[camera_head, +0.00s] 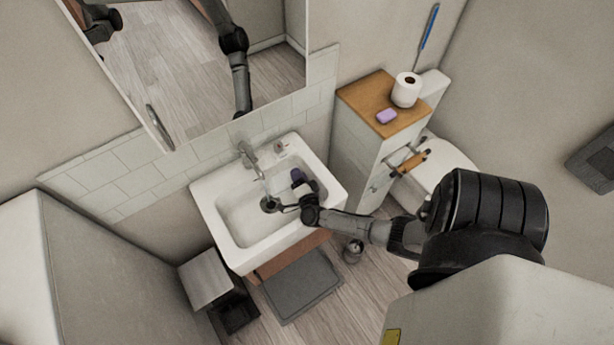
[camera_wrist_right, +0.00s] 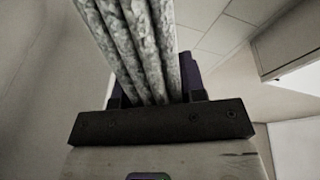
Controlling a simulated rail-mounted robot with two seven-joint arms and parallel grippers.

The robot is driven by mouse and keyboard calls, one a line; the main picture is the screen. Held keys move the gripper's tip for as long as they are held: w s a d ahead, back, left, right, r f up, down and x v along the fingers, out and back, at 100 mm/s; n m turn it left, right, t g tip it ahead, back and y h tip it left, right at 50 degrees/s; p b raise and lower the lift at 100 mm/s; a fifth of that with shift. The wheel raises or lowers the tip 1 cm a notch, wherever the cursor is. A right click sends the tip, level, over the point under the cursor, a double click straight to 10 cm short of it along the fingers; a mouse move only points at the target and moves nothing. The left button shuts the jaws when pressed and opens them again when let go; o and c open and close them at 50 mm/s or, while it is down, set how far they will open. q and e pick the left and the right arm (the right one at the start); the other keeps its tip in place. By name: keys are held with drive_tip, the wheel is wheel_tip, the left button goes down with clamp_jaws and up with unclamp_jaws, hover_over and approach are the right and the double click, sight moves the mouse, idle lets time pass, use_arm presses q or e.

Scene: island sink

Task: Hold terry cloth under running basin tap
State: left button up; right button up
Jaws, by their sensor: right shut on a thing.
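The white basin (camera_head: 225,235) stands against the tiled wall, with its grey tap (camera_head: 247,158) at the back edge. A thin pale streak shows below the spout and looks like water, but it is too small to be sure. My right gripper (camera_head: 293,192) is inside the basin, a little right of the drain and below the tap. It is shut on the grey mottled terry cloth (camera_wrist_right: 125,45), whose folds run out between the dark purple fingers in the right wrist view (camera_wrist_right: 158,98). In the head view the cloth is hard to make out. My left gripper is not in view.
A mirror (camera_head: 190,60) hangs above the basin and reflects my arms. A cabinet with a wooden top (camera_head: 370,98) stands right of the basin, with a purple soap (camera_head: 387,116) and a toilet roll (camera_head: 406,90). A grey bin (camera_head: 207,280) and mat (camera_head: 300,285) are below.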

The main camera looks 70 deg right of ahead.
sight(286, 171)
drive_tip(key=shift+w+a+f+b, duration=0.15)
drive_tip(key=shift+w+a, duration=0.1)
drive_tip(key=shift+w, duration=0.35)
drive_tip(key=shift+w+a+f+b, duration=0.1)
drive_tip(key=shift+w+a+b, duration=0.1)
drive_tip(key=shift+w, duration=0.35)
drive_tip(key=shift+w+a+f+b, duration=0.15)
drive_tip(key=shift+w+a, duration=0.1)
drive_tip(key=shift+w, duration=0.35)
